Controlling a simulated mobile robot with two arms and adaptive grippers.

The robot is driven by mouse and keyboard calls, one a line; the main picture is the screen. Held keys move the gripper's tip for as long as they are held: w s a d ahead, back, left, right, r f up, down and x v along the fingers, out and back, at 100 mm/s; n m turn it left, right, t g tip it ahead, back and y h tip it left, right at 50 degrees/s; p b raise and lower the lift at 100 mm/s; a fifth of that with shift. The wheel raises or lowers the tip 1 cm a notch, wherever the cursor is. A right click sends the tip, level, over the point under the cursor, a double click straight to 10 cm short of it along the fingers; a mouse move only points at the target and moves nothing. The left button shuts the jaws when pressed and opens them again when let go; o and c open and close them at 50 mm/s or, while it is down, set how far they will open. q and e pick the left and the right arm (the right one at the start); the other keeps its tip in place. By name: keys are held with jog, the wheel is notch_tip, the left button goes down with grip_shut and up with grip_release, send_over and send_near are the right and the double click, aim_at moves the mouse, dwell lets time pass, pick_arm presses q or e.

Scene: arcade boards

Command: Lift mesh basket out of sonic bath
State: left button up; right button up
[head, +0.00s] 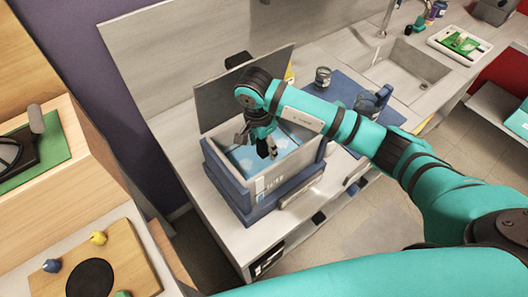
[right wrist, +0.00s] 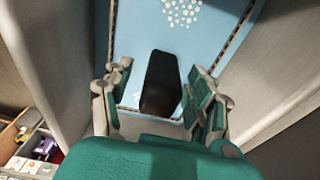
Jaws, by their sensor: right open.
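The sonic bath (head: 238,186) is a grey and blue box on the bench with its grey lid (head: 222,98) standing open at the back. Its inside shows light blue. My right gripper (head: 258,146) points down into the bath opening, open. In the right wrist view, the open fingers (right wrist: 158,98) stand on either side of a dark upright piece (right wrist: 160,75), apart from it. It may be the mesh basket's handle, but I cannot tell for sure. A dashed edge (right wrist: 233,42) beside the light blue surface may be the basket's rim. My left gripper is not in view.
A metal can (head: 323,77) and a blue device (head: 372,102) stand on a blue mat (head: 345,88) right of the bath. A sink (head: 408,72) lies beyond. Wooden units with a game board (head: 125,250) are at left.

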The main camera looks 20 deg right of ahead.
aim_at(265, 151)
jog(key=f+p, duration=0.1)
jog(key=f, duration=0.2)
jog(key=shift+d+f, duration=0.15)
jog(key=shift+d, duration=0.05)
jog(key=shift+f, duration=0.2)
jog(key=shift+w, duration=0.1)
jog(key=c, duration=0.7)
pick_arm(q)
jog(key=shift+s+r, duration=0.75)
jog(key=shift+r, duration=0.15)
pick_arm(e)
grip_shut()
